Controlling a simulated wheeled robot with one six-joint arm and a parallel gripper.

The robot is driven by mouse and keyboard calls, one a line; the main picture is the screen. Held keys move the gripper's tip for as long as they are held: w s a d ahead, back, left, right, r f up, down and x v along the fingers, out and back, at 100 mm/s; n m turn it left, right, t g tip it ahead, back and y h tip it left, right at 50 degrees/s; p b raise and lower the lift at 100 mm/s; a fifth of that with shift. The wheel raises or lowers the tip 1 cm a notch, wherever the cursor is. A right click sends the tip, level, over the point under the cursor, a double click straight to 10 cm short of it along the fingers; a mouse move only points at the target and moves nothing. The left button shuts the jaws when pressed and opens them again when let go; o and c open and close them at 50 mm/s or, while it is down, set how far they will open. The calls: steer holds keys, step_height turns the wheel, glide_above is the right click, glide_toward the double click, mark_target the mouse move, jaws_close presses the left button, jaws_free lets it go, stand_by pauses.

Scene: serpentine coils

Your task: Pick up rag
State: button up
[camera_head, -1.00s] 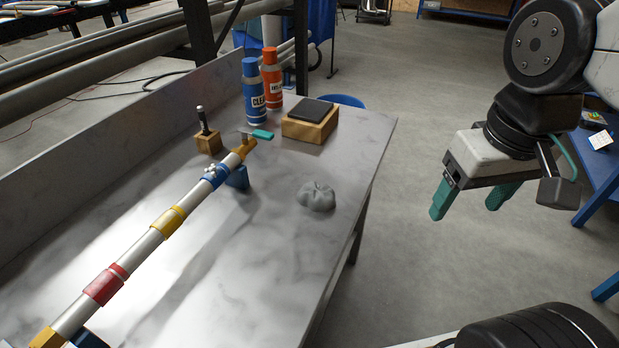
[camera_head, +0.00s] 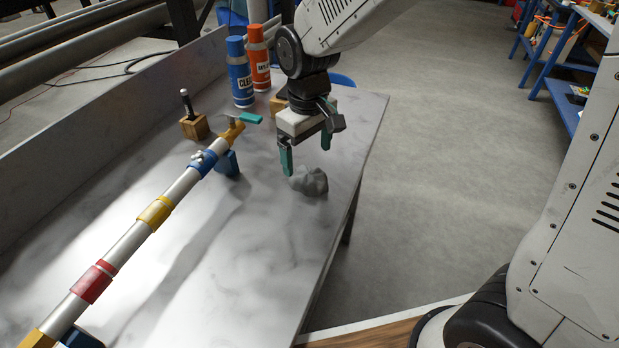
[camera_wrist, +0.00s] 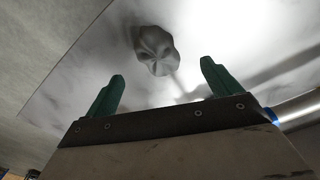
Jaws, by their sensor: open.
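The rag (camera_head: 309,181) is a crumpled grey bundle lying on the marbled metal table near its right edge. In the wrist view the rag (camera_wrist: 156,50) sits ahead of the fingertips, roughly between the two green fingers and a little toward the left one. My gripper (camera_head: 306,155) points down above the rag in the head view, with its fingers spread and empty. It also shows open in the wrist view (camera_wrist: 162,70). The fingers appear apart from the rag; the exact height above it is hard to tell.
A pipe with coloured bands (camera_head: 155,213) runs along the table on the left. A blue bottle (camera_head: 239,72) and an orange bottle (camera_head: 259,58) stand at the back. A wooden block with a marker-like stick (camera_head: 194,126) is left of them. The table around the rag is clear.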

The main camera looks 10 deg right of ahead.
mark_target(310, 172)
steer(key=f, duration=0.7)
steer(key=shift+w+d, duration=0.1)
steer(key=shift+d, duration=0.1)
steer(key=c, duration=1.1)
